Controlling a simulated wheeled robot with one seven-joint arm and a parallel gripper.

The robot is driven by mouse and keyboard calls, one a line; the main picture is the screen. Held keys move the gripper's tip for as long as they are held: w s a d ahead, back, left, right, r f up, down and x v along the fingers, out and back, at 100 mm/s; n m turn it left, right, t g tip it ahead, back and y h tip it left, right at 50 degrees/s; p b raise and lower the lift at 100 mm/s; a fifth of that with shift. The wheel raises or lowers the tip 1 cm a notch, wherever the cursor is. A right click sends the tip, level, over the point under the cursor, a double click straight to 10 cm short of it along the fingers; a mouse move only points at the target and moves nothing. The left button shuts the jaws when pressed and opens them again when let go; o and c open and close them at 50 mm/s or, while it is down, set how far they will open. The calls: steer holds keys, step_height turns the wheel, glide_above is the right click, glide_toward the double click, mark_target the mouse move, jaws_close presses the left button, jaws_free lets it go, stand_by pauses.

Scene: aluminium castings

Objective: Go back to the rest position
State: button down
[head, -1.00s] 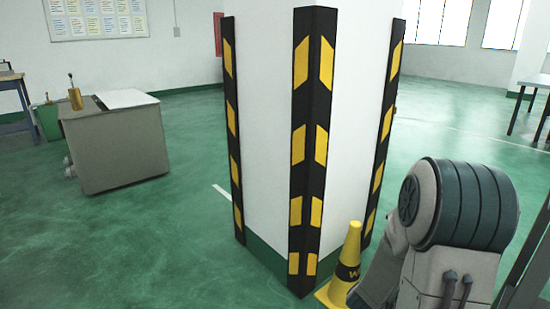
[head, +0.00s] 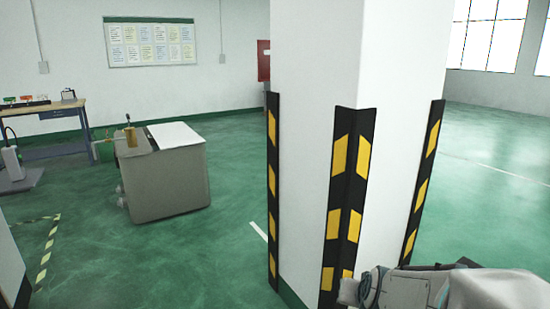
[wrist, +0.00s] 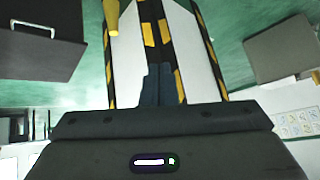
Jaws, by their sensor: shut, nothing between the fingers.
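My gripper (wrist: 161,72) shows in the wrist view, its two dark fingers together with nothing between them. The fingers point toward the white pillar with black and yellow corner guards, which lies beyond them; I cannot tell how far apart they are. In the head view, part of my arm shows at the bottom right, in front of the pillar's lower right side. The gripper itself cannot be made out there.
The striped pillar (head: 312,150) stands close ahead. A grey cabinet (head: 165,180) and a workbench (head: 62,125) are at the left. Green floor (head: 200,255) is open between the cabinet and the pillar.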

steer(key=s+a+r+n+g+p, duration=0.3)
steer(key=s+r+g+p, duration=0.2)
steer(key=s+r+p, duration=0.6)
steer(key=s+r, duration=0.3)
steer(key=r, duration=0.1)
steer(key=shift+s+a+r+y, duration=0.15)
steer(key=shift+a+r+y, duration=0.05)
steer(key=shift+r+y, duration=0.1)
